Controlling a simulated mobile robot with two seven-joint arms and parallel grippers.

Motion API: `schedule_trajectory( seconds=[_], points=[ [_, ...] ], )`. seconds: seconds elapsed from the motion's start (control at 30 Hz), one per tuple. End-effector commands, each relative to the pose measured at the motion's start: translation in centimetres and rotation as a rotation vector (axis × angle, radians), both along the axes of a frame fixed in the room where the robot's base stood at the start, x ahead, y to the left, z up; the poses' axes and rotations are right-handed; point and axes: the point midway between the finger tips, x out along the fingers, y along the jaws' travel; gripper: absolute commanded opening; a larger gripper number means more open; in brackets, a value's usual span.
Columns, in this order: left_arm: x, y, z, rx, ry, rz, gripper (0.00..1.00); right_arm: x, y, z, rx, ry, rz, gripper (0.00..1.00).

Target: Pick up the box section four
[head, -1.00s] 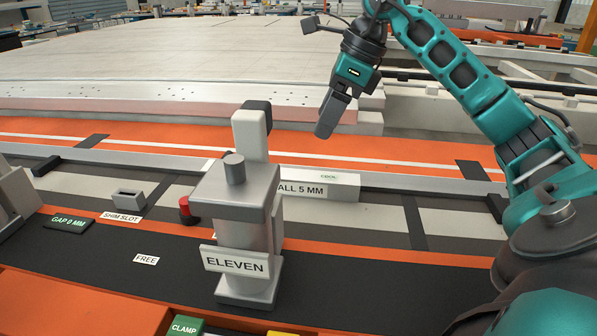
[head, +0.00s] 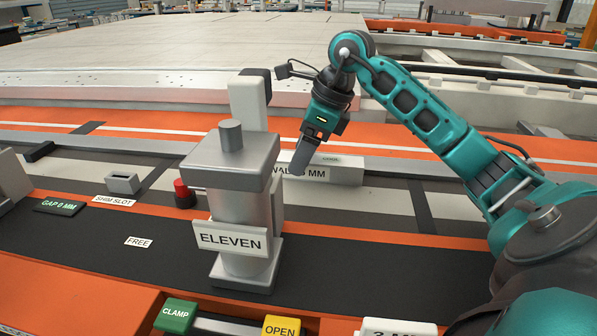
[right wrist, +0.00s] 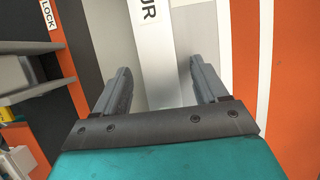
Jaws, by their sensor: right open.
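The box section four is a pale bar (head: 342,172) in the head view, lying behind the ELEVEN fixture with "WALL 5 MM" on its front face. The small label on its top is too small to read there. In the right wrist view the bar (right wrist: 158,62) shows the letters "UR" and runs between the fingers. My right gripper (head: 298,171) is open above the bar, and its fingers overlap the front lettering in the head view. In the right wrist view the open gripper (right wrist: 161,78) has one finger on each side, with nothing held. My left gripper is out of view.
A grey fixture marked ELEVEN (head: 231,238) stands upright left of my right gripper. Near it are a red button (head: 184,194), a shim slot block (head: 122,182), and green CLAMP (head: 176,316) and yellow OPEN (head: 281,327) buttons. A large pale panel (head: 180,55) lies behind.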

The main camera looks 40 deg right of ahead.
Motion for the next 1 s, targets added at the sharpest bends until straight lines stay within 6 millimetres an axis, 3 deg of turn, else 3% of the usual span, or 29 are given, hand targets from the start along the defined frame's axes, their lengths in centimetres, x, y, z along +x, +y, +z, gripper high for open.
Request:
schedule_trajectory(
  seconds=[0.33, 1.0],
  points=[
    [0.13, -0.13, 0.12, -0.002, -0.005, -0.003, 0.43, 0.23, 0.17, -0.64, 0.000, 0.000, 0.000, 0.70],
    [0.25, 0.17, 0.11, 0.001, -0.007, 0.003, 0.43, 0.22, 0.16, -0.62, 0.000, 0.000, 0.000, 0.06]
  ],
)
